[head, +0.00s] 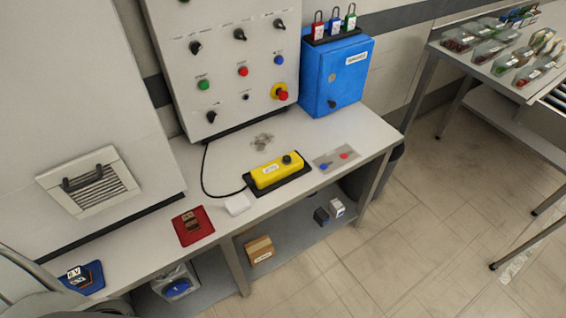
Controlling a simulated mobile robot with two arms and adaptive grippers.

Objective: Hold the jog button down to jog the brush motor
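A grey control panel (222,82) stands at the back of the bench. It carries black rotary knobs, a green button (204,85), a red button (243,71), a blue button (278,60) and a red emergency stop on a yellow plate (282,92). A yellow control box (275,172) with a black button (287,160) lies on a dark mat on the bench, and a black cable runs from it. The labels are too small to read, so I cannot tell which button is the jog button. The brush motor is not identifiable. Neither gripper is in view.
A blue cabinet (337,75) with padlocks on top stands right of the panel. A red mat (193,226) with a brown block, a white piece (238,205) and a grey plate (337,158) lie on the bench.

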